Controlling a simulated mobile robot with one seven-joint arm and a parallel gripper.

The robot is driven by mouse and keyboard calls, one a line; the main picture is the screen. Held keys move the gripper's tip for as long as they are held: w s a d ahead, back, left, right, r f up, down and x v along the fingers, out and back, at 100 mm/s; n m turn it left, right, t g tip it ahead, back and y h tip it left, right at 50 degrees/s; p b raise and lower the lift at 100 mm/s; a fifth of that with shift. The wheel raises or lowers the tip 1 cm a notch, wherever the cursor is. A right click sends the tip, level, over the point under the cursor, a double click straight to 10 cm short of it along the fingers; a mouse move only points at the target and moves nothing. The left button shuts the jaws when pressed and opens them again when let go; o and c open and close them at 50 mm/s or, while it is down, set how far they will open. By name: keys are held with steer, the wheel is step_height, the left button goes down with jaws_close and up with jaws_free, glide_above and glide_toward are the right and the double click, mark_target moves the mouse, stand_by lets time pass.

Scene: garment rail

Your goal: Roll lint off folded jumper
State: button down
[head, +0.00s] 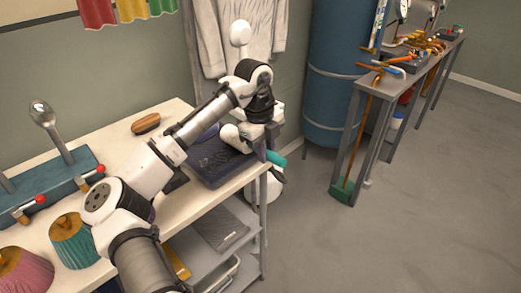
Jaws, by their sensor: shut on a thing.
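The folded jumper (212,166) is dark navy and lies flat at the right end of the white table. My gripper (258,143) is at the jumper's right side, low and close to it. It is shut on the lint roller, whose teal handle (276,158) sticks out on the right past the table edge. A white rounded part (234,137) beside the gripper, over the jumper's far side, looks like the roll. The fingers are mostly hidden by my wrist, and I cannot tell whether the roll touches the jumper. Lint is too small to see.
A wooden brush (146,123) lies at the table's back. A teal stand (48,190) and pleated teal (73,241) and pink (24,272) shades stand left. Light garments (208,40) hang behind. A blue cylinder (337,70) stands right. The floor in front is clear.

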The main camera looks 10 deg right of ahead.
steer(key=shift+w+d+p, duration=0.15)
steer(key=shift+d+p, duration=0.1)
steer(key=shift+p, duration=1)
steer(key=shift+a, duration=0.1)
steer(key=shift+s+a+p, duration=0.85)
steer(key=shift+s+a, duration=3.2)
steer(key=shift+a, duration=1.45)
steer(key=w+d+p, duration=0.4)
steer(key=w+d, duration=0.6)
steer(key=d, duration=0.4)
steer(key=shift+w, duration=0.15)
